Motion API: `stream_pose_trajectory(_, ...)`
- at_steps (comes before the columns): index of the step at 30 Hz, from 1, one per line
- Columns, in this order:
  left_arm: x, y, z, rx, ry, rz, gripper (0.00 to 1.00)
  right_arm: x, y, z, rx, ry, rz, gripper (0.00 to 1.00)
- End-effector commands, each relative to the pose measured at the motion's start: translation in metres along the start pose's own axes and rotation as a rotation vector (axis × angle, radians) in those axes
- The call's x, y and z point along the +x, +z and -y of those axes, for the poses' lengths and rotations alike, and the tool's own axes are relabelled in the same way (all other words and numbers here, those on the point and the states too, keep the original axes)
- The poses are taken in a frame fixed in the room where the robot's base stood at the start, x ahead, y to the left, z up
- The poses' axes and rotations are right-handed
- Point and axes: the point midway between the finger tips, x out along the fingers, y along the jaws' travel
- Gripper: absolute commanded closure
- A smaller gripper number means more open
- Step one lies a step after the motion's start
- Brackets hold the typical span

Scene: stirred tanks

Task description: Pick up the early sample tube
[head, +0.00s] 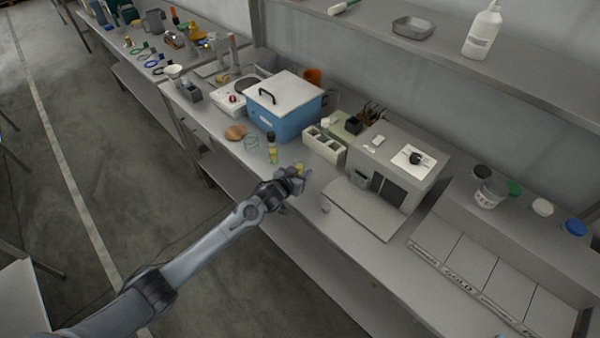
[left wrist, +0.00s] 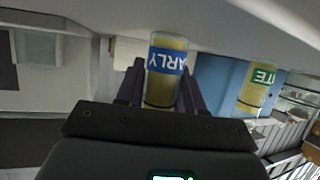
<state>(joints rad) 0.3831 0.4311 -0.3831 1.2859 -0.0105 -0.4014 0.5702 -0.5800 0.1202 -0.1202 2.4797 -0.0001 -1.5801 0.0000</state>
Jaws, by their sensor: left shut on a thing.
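The early sample tube (left wrist: 166,72) is a clear tube of yellow liquid. Its blue label shows "ARLY" in the left wrist view. It sits between the two fingers of my left gripper (left wrist: 160,88), which is shut on it. In the head view my left gripper (head: 290,182) is over the front part of the bench, and a yellow bit of the tube (head: 299,168) shows at its tip. I cannot tell whether the tube touches the bench. A second tube (left wrist: 257,86) with a green label stands apart from it, also seen in the head view (head: 272,154). My right gripper is not in view.
A blue box with a white lid (head: 288,118) stands behind the tubes. A white rack (head: 324,145) and a grey instrument (head: 400,160) are to the right. A round wooden disc (head: 235,132) lies left.

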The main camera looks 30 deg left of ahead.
Motion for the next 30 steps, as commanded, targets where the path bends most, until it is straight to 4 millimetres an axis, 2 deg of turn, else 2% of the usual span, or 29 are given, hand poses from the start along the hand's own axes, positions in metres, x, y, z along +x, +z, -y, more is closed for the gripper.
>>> stream_pose_trajectory(7,-0.004,-0.011,0.000,0.000,0.001,-0.002,0.95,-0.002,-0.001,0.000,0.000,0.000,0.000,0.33)
stream_pose_trajectory(13,-0.016,-0.039,0.000,0.000,0.000,-0.003,0.95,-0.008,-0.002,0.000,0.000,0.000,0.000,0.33)
stream_pose_trajectory(22,-0.036,-0.069,-0.062,-0.002,0.004,-0.003,0.95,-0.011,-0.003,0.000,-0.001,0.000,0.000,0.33)
stream_pose_trajectory(30,-0.050,-0.089,-0.101,-0.002,0.002,-0.002,0.95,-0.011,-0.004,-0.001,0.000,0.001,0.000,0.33)
